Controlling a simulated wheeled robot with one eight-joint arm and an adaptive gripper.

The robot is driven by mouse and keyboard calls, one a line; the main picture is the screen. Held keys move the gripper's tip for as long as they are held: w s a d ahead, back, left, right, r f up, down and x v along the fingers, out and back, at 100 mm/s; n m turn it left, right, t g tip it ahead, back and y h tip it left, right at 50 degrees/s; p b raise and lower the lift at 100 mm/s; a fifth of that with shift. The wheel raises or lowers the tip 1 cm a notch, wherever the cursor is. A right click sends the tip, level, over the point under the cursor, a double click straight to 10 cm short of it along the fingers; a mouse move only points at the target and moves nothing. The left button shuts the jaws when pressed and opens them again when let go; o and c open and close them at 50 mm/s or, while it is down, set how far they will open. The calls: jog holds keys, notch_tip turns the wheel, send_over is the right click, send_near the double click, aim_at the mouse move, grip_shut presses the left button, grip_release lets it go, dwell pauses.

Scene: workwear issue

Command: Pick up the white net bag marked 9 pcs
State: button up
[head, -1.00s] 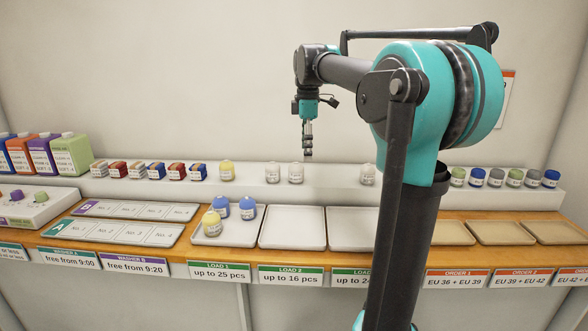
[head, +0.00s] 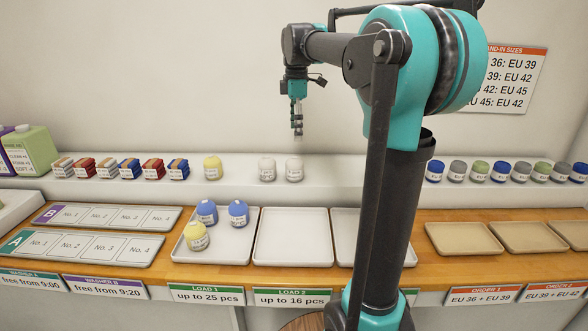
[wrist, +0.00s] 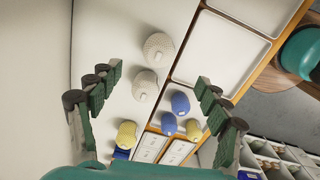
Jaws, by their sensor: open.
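Two white net bags stand side by side on the raised back shelf in the head view, a left one (head: 267,169) and a right one (head: 294,169). Their labels are too small to read, so I cannot tell which is marked 9 pcs. My gripper (head: 297,128) hangs above the right one, pointing down, open and empty. In the wrist view, both white bags (wrist: 158,49) (wrist: 145,86) show between or just beyond the open fingers (wrist: 159,77), apart from them.
A yellow bag (head: 213,167) stands left of the white ones on the shelf (head: 240,174). The Load 1 tray (head: 230,246) holds two blue bags (head: 207,212) (head: 238,213) and a yellow one (head: 194,236). The Load 2 tray (head: 291,245) is empty. My arm hides part of the shelf.

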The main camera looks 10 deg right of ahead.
aim_at(296, 158)
notch_tip(296, 158, down, 9)
jog(key=shift+w, duration=0.1)
jog(key=shift+w+a+f, duration=0.1)
jog(key=shift+a+f, duration=0.05)
jog(key=shift+f, duration=1.15)
jog(key=shift+a+f, duration=0.15)
jog(key=shift+f, duration=1.15)
jog(key=shift+c, duration=0.4)
jog(key=c, duration=1.2)
jog(key=shift+r, duration=0.2)
